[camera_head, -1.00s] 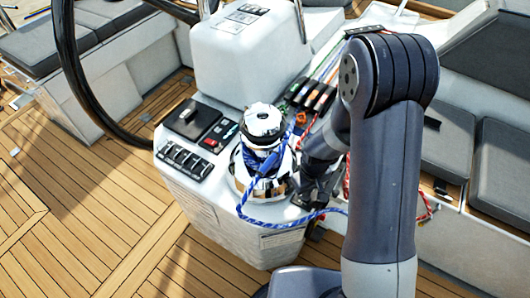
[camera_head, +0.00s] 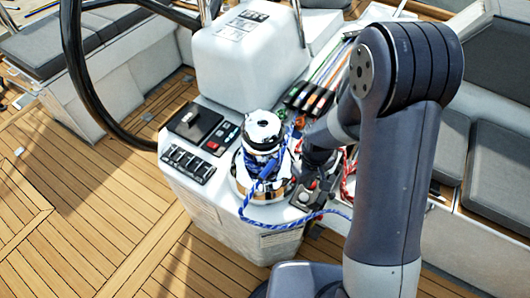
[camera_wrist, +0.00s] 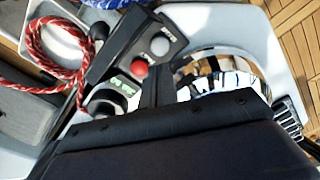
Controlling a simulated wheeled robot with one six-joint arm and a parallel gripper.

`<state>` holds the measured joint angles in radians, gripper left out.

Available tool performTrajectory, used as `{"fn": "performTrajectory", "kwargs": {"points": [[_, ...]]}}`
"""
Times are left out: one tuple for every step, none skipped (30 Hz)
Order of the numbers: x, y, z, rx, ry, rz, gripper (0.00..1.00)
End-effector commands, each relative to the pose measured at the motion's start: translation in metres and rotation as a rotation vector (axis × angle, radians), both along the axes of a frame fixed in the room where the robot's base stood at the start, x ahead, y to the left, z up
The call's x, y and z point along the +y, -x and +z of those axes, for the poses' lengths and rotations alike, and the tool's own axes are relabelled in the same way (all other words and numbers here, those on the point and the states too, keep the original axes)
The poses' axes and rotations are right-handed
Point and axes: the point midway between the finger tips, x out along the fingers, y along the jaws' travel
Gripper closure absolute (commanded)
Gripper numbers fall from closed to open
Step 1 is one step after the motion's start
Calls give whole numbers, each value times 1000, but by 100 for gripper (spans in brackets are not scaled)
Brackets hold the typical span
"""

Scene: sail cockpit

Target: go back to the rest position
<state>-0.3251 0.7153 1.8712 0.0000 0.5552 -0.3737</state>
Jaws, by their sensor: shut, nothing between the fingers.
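My gripper (camera_wrist: 157,80) shows in the wrist view as a dark body with narrow shut fingers, with nothing held. In the head view my arm stands on the right, bent at the elbow, and its wrist reaches down just right of the chrome winch (camera_head: 262,135). Much of the gripper is hidden behind my arm there. The wrist view shows the fingers over the edge of a small black control box (camera_wrist: 148,50) with a red and a grey button; whether they touch it is unclear. The winch also shows there (camera_wrist: 228,78).
A blue rope (camera_head: 290,224) wraps the winch and trails right. A red rope (camera_wrist: 55,55) lies beside the control box. The white console carries a switch panel (camera_head: 188,163) and rope clutches (camera_head: 310,97). A black steering wheel (camera_head: 72,70) stands left. Open teak deck (camera_head: 80,200) lies front left.

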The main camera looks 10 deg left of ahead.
Motion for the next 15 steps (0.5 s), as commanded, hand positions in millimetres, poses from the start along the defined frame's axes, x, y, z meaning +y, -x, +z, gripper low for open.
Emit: {"fn": "performTrajectory", "kwargs": {"points": [[0,0,10,-1,0,0,100],[0,0,11,-1,-1,0,100],[0,0,12,-1,-1,0,100],[0,0,12,0,0,0,100],[0,0,11,0,0,0,100],[0,0,10,0,0,0,100],[0,0,10,0,0,0,100],[0,0,10,0,0,0,100],[0,0,10,0,0,0,100],[0,0,10,0,0,0,100],[0,0,10,0,0,0,100],[0,0,9,0,0,0,100],[0,0,8,0,0,0,100],[0,0,7,0,0,0,100],[0,0,6,0,0,0,100]]}}
